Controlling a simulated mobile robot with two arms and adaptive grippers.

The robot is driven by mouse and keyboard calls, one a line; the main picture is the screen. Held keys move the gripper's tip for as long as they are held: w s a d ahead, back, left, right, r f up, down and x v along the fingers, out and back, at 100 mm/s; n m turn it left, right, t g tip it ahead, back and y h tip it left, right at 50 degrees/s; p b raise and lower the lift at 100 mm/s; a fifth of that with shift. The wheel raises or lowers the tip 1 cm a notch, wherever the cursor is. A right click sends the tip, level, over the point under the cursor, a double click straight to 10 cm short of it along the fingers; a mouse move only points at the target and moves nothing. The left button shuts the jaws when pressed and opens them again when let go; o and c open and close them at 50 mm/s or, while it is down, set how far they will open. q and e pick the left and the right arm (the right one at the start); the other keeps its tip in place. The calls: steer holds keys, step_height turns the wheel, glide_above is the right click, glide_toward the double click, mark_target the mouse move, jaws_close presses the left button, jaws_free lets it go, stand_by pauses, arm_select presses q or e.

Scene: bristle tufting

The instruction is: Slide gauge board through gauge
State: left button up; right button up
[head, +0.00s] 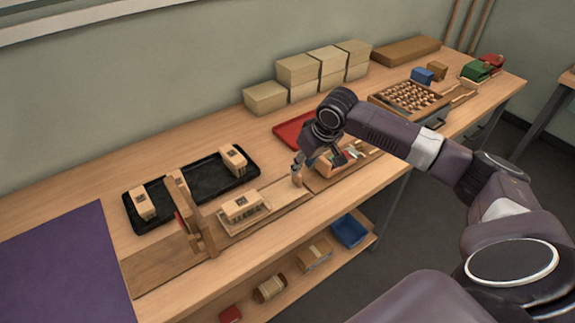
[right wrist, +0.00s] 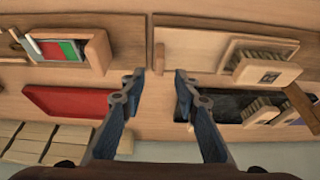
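The gauge (head: 207,232) is an upright wooden frame with a red part, standing across a long wooden base (head: 150,264). The pale gauge board (head: 262,213) lies on that base, right of the gauge in the head view, carrying a bristled block (head: 240,205). The board (right wrist: 231,48) and block (right wrist: 268,72) also show in the right wrist view. A small wooden peg (head: 297,181) stands near the base's right end. My right gripper (head: 299,163) is above it, open and empty; in the right wrist view the peg (right wrist: 159,60) lies beyond the fingertips (right wrist: 159,76). My left gripper is out of view.
A black tray (head: 192,190) with bristled blocks stands behind the gauge. A red tray (head: 291,129) and an open box of coloured cards (right wrist: 64,48) lie near my right gripper. Pale boxes (head: 297,70) line the wall. A purple mat (head: 62,265) covers the left end.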

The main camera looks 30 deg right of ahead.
mark_target(299, 176)
steer(key=x, duration=0.4)
steer(key=shift+f+p, duration=0.3)
steer(key=shift+f, duration=0.05)
steer(key=shift+x, duration=1)
steer(key=shift+w+f, duration=0.2)
steer(key=shift+w, duration=0.05)
steer(key=c, duration=0.7)
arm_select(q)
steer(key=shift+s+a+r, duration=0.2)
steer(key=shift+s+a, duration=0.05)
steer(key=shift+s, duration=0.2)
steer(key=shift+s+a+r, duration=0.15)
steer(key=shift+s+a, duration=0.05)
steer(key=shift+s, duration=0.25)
arm_select(e)
jaws_close()
